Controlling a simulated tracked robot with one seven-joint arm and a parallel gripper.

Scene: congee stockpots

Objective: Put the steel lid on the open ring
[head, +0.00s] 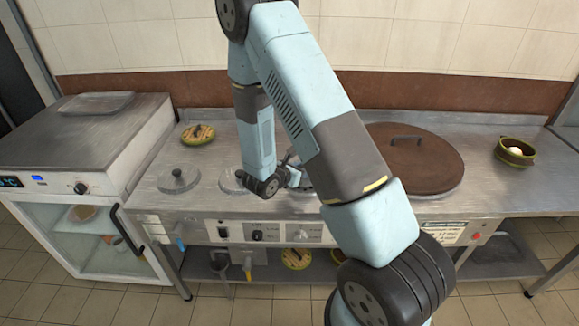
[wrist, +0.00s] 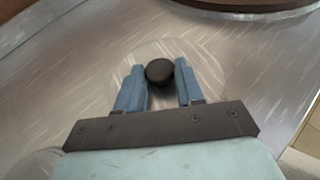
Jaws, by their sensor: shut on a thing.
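My gripper (wrist: 158,82) is shut on the black knob (wrist: 160,71) of a round steel lid (wrist: 207,84), one blue finger on each side. In the head view my gripper (head: 294,178) is over the middle of the steel counter, and my arm hides most of the held lid. I cannot tell whether the lid touches the counter. To the left is a pale round disc (head: 230,182), partly behind my wrist; I cannot tell whether it is an open ring or a cover. Further left a second steel lid (head: 179,180) with a dark knob lies on the counter.
A large brown lid (head: 425,160) with a handle is at the right of my arm. A green bowl (head: 515,152) stands at the far right. A yellow-green round item (head: 198,134) lies at the back left. The steel cabinet (head: 85,140) stands left. Controls line the counter front.

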